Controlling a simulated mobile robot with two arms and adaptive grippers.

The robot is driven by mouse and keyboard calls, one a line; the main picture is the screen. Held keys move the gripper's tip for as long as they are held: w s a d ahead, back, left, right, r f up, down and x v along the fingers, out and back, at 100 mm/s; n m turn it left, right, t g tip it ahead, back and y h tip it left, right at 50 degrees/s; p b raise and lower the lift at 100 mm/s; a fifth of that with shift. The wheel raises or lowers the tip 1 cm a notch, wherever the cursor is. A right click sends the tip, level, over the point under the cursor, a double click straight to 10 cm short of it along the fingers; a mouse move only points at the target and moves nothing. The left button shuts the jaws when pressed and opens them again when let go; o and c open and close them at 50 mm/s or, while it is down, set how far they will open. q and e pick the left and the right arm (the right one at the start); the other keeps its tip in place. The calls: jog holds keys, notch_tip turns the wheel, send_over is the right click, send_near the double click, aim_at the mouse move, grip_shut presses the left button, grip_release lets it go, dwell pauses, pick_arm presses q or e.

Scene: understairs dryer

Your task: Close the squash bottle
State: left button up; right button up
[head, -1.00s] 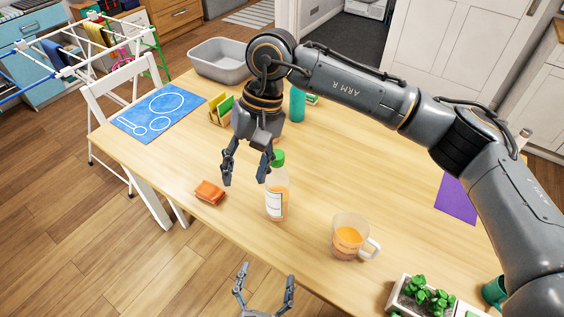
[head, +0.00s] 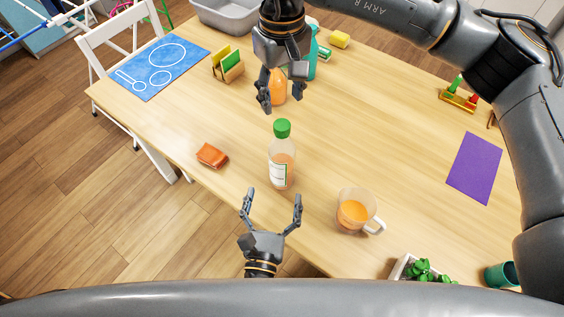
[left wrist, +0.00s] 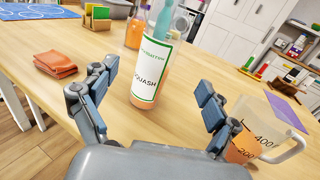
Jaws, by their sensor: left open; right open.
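The squash bottle (head: 281,165) stands upright on the table with its green cap (head: 282,128) at the top. In the left wrist view the bottle (left wrist: 153,72) shows its "SQUASH" label, and its top is cut off. My left gripper (head: 272,203) is open and empty, just in front of the bottle at the table's near edge; its fingers (left wrist: 158,98) stand apart on either side of the bottle, not touching it. My right gripper (head: 282,102) is open above the table behind the bottle, higher than the cap and empty. I cannot tell how tightly the cap sits.
A measuring jug (head: 354,212) with orange liquid stands right of the bottle. An orange bottle (head: 277,88) and a teal bottle (head: 312,62) stand behind. A purple sheet (head: 474,167) lies right; the middle right of the table is clear.

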aim_at(280, 168)
pick_arm(q)
jog(key=w, duration=0.3)
jog(key=w+d, duration=0.1)
jog(key=w, duration=0.7)
jog(key=shift+d, duration=0.4)
grip_shut()
pick_arm(e)
jog(key=shift+w, duration=0.1)
jog(key=shift+f, duration=4.05)
